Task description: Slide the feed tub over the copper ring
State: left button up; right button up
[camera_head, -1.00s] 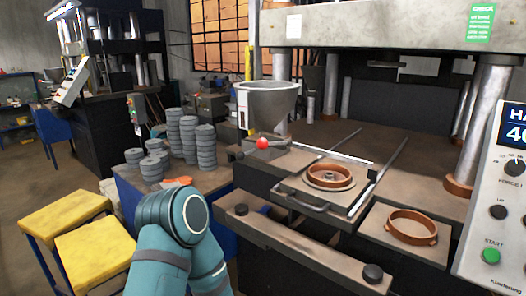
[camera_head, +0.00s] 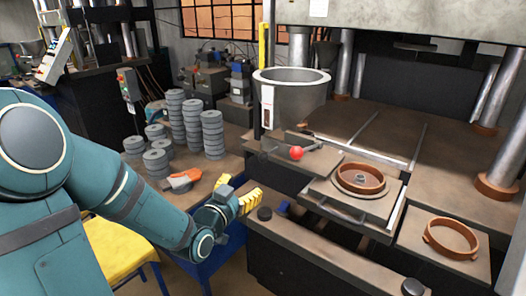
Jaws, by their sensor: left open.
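The feed tub (camera_head: 290,102) is a grey open-topped cone beside the press bed, behind a red-knobbed lever. One copper ring (camera_head: 360,179) lies on the sliding plate in front of the bed, around a small metal hub. A second copper-coloured ring (camera_head: 452,238), with side lugs, lies on the right-hand shelf. The tub stands to the left of and behind the ring on the plate, apart from it. My left gripper (camera_head: 250,201), with yellow ribbed fingers, is open and empty at the press's left front corner, short of the tub and rings. My right gripper is out of view.
Stacks of grey discs (camera_head: 187,125) and an orange-handled tool (camera_head: 181,181) lie on the left table. The red knob (camera_head: 296,153) stands in front of the tub. Press columns rise at the right. The bed behind the sliding plate is clear.

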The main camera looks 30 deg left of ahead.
aim_at(261, 160)
pick_arm(q)
jog(key=w, duration=0.4)
jog(key=w+a+r, duration=0.1)
jog(key=w, duration=0.4)
jog(key=w+a, duration=0.1)
jog(key=w, duration=0.3)
jog(key=shift+w+r, duration=0.2)
jog(key=shift+w, duration=0.05)
grip_shut()
